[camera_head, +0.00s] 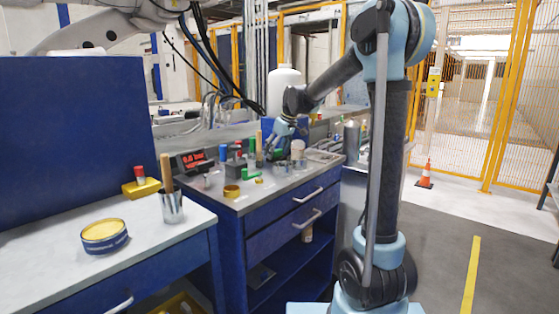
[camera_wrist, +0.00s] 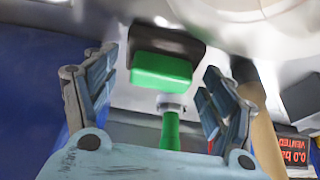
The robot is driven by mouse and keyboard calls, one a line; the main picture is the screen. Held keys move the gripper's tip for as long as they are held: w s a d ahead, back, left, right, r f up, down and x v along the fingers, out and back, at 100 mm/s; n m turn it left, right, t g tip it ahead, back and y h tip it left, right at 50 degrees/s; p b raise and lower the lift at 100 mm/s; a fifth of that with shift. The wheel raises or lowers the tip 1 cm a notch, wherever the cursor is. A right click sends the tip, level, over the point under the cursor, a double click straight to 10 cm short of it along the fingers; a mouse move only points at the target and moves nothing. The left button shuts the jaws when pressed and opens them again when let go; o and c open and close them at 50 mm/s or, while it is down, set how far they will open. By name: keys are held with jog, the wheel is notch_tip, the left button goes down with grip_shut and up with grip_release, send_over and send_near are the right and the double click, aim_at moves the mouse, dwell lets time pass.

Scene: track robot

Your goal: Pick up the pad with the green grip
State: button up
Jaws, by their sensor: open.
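The pad with the green grip (camera_wrist: 162,70) shows in the wrist view as a bright green block on a dark, flat base, lying on the grey bench top. In the head view, a small green thing (camera_head: 251,174) near the bench's front looks like it. My gripper (camera_wrist: 160,75) is open and empty, with one finger left and one right of the green block in the wrist view. Contact cannot be seen. In the head view my gripper (camera_head: 281,148) is over the bench, small and partly merged with things behind it.
A green handle with a metal collar (camera_wrist: 170,125) and a tan handle (camera_wrist: 265,145) are close to my fingers. A display with red text (camera_head: 192,160) stands at the bench's left. A yellow tin (camera_head: 232,191) sits near the front edge. A white bottle (camera_head: 284,90) stands behind.

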jog(key=shift+w+a+f, duration=0.1)
jog(key=shift+a+f, duration=0.05)
jog(key=shift+f, duration=0.3)
jog(key=c, duration=0.9)
notch_tip(320, 180, up, 18)
